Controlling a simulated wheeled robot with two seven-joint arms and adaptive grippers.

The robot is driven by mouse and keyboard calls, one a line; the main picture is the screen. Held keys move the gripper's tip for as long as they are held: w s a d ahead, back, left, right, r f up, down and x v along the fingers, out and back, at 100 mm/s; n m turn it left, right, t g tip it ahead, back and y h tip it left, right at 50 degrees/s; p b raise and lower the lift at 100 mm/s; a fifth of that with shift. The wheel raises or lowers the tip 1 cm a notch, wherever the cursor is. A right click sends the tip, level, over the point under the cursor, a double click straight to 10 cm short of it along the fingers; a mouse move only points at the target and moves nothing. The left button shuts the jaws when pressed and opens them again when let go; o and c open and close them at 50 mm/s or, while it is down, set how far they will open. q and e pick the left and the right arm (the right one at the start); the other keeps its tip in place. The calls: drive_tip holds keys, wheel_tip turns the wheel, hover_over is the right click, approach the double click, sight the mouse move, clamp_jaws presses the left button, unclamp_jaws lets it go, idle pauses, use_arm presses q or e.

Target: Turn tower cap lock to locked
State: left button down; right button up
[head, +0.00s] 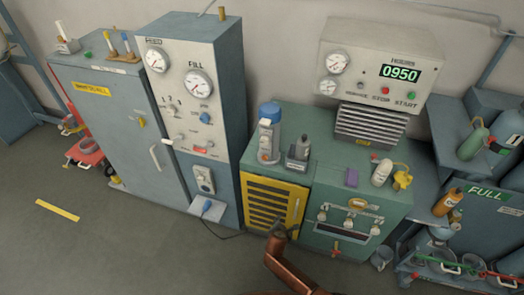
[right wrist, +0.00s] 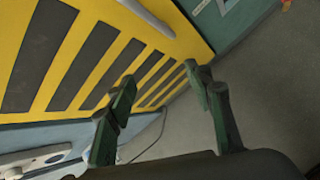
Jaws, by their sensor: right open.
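A grey tower with a blue cap (head: 269,110) stands upright at the left end of the green bench; the cap appears seated on it. The cap's lock and its setting are too small to make out. My right gripper (head: 279,230) is open and empty, low in front of the bench, below and apart from the tower. In the right wrist view the open fingers (right wrist: 163,90) show before the yellow slatted panel (right wrist: 85,55), with nothing between them. The tower is out of that view. My left gripper is not in view.
The tall fill panel (head: 180,100) rises left of the tower. A display unit (head: 375,75) hangs behind. The floor in front is open.

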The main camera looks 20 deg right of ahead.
drive_tip(key=w+a+r+n+t+h+b, duration=0.1)
drive_tip(key=w+a+r+n+t, duration=0.1)
drive_tip(key=w+r, duration=0.5)
drive_tip(key=w+a+r+n+t+h+b, duration=0.1)
drive_tip(key=w+a+r+n+t, duration=0.15)
drive_tip(key=r, duration=0.75)
drive_tip(key=n+t+h+b, duration=0.2)
drive_tip(key=n+t+h, duration=0.1)
drive_tip(key=n, duration=0.1)
approach(264, 142)
drive_tip(key=w, duration=0.1)
drive_tip(key=b+x, duration=0.1)
drive_tip(key=x, duration=0.4)
drive_tip(key=shift+w+d+f, duration=0.15)
drive_tip(key=shift+w+d, duration=0.05)
drive_tip(key=shift+d, duration=0.1)
drive_tip(key=shift+w+d, duration=0.35)
drive_tip(key=shift+w, duration=0.15)
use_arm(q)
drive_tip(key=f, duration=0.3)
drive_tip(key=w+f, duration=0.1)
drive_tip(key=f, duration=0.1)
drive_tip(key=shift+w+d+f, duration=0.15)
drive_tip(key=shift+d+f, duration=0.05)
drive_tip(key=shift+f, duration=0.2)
use_arm(e)
drive_tip(key=shift+w, duration=0.1)
drive_tip(key=shift+c, duration=0.3)
